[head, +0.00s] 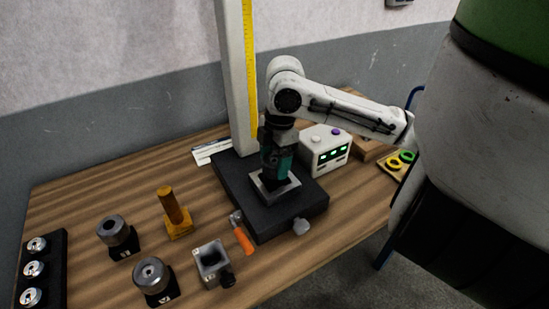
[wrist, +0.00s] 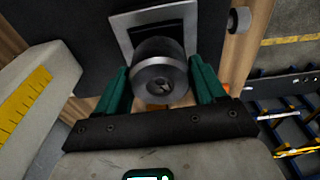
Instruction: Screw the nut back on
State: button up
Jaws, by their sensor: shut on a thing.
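My gripper (head: 274,178) points down over the square silver plate (head: 291,190) on the black base (head: 290,217) of the upright stand. In the wrist view, the teal fingers of my gripper (wrist: 160,68) are shut on a grey round metal part (wrist: 158,84) with a hole in its end face. The part is in front of the silver plate (wrist: 122,24). I cannot tell whether it touches the plate or whether it is the nut. Any thread behind it is hidden. A brass post (head: 171,205) stands upright on a square foot, left of the base.
Two grey round parts on black blocks (head: 116,232) (head: 153,278) and an open grey box (head: 212,262) stand at the front left. An orange-handled tool (head: 243,240) lies by the base. A white box with green displays (head: 326,150) stands behind right. A tall column (head: 236,80) rises behind.

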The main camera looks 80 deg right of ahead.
jog(key=m+p, duration=0.1)
jog(key=m, duration=0.6)
jog(key=shift+h, duration=0.4)
jog(key=shift+a+r+m+p, duration=0.1)
jog(key=shift+m+p, duration=0.3)
jog(key=shift+m, duration=0.8)
jog(key=m, duration=0.3)
jog(key=shift+w+h+p, duration=0.1)
jog(key=shift+h+p, duration=0.2)
jog(key=shift+m, duration=0.6)
jog(key=shift+r+m+p, duration=0.15)
jog(key=shift+m+p, duration=0.55)
jog(key=shift+p, duration=0.2)
jog(key=shift+f+m+h+p, duration=0.25)
jog(key=shift+m+p, duration=0.2)
jog(key=shift+m, duration=0.45)
jog(key=o, duration=1.2)
